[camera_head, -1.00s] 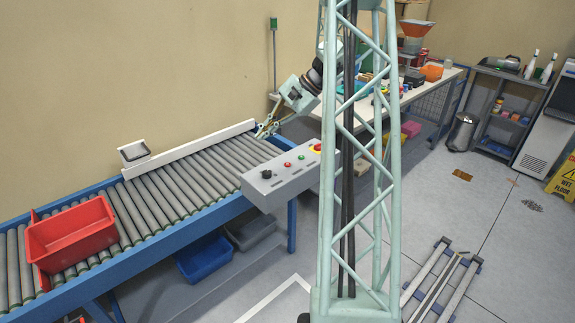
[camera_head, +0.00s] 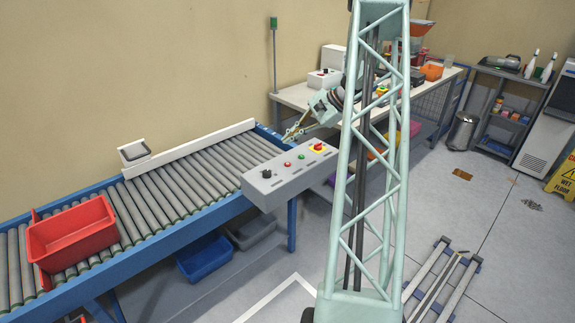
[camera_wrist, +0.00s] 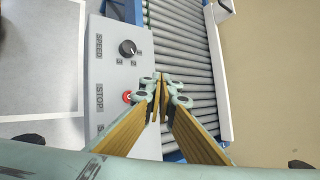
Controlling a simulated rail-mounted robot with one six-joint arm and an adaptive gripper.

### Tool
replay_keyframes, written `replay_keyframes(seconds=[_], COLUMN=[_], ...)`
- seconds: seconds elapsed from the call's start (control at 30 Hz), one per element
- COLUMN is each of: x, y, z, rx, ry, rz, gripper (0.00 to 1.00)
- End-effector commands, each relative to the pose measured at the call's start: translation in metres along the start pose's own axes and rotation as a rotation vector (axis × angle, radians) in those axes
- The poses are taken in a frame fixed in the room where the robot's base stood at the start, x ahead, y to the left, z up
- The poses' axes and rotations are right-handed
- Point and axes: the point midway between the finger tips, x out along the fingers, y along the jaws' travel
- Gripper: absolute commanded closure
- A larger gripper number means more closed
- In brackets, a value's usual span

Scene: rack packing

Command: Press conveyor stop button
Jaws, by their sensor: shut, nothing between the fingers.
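The grey control panel (camera_head: 283,187) stands at the near edge of the roller conveyor. Its red stop button (camera_head: 287,164) sits between a black knob (camera_head: 266,173) and a green button (camera_head: 301,156). In the wrist view, the red button (camera_wrist: 127,97) is beside the word STOP, just left of my fingers. My gripper (camera_head: 287,138) is behind the panel in the head view, with its fingertips apart from the button. In the wrist view my gripper (camera_wrist: 161,80) has its fingers together and empty, over the panel's right edge. The panel's lower part is hidden by my fingers and arm.
A red and yellow emergency button (camera_head: 317,147) is at the panel's right end. A red bin (camera_head: 72,236) sits on the roller conveyor (camera_head: 165,187). A white guard rail (camera_head: 190,149) lines the far side. A cluttered table (camera_head: 296,96) stands behind my arm.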

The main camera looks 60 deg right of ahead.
Motion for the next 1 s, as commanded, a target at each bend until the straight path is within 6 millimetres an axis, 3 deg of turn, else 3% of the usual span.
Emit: replay_keyframes(seconds=[0.47,1.0], x=[0.007,0.039], y=[0.005,0.029], z=[-0.005,-0.028], rx=[0.000,0.001], ry=[-0.001,0.000], rz=[0.001,0.001], gripper=[1.00,1.00])
